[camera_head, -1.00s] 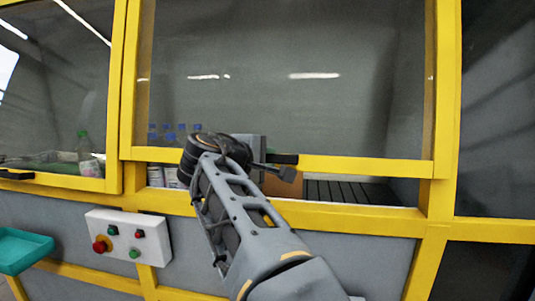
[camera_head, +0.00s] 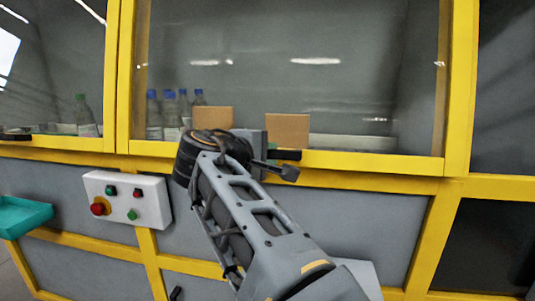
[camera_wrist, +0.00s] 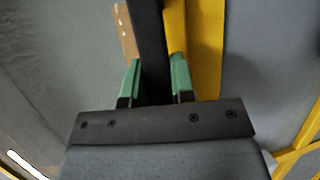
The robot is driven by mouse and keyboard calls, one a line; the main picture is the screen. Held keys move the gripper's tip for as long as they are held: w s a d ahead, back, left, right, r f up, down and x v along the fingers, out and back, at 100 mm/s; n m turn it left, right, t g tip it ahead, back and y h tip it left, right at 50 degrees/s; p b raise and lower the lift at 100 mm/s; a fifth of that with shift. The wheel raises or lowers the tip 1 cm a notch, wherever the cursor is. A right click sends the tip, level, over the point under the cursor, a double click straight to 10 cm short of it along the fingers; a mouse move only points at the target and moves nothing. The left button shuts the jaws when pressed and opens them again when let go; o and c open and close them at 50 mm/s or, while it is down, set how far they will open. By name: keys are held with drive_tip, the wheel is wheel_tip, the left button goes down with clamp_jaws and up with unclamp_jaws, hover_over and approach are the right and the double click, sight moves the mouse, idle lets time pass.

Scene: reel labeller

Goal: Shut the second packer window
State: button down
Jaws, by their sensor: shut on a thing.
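The packer window (camera_head: 370,161) in front of me is a large clear pane in a yellow frame. Its bottom rail now lies down against the yellow sill, with no gap showing below it. A black bar handle (camera_head: 288,155) sticks out on the rail. My gripper is at this handle, mostly hidden behind my wrist in the head view. In the wrist view the green fingers of my gripper (camera_wrist: 155,82) stand on either side of the dark handle bar (camera_wrist: 150,40) and are shut on it.
Behind the pane stand bottles with blue caps (camera_head: 169,108) and brown boxes (camera_head: 287,130). Another yellow-framed window (camera_head: 45,70) is at the left. Below are a white button box (camera_head: 127,199) and a teal tray (camera_head: 22,215).

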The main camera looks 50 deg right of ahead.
drive_tip(key=c, duration=1.2)
unclamp_jaws()
drive_tip(key=shift+f, duration=0.4)
drive_tip(key=shift+o, duration=1.2)
drive_tip(key=shift+r, duration=0.15)
drive_tip(key=shift+a, duration=0.1)
drive_tip(key=p+v, duration=0.2)
drive_tip(key=v, duration=1.1)
drive_tip(key=shift+a+p, duration=0.35)
drive_tip(key=shift+p, duration=0.05)
drive_tip(key=shift+r, duration=0.15)
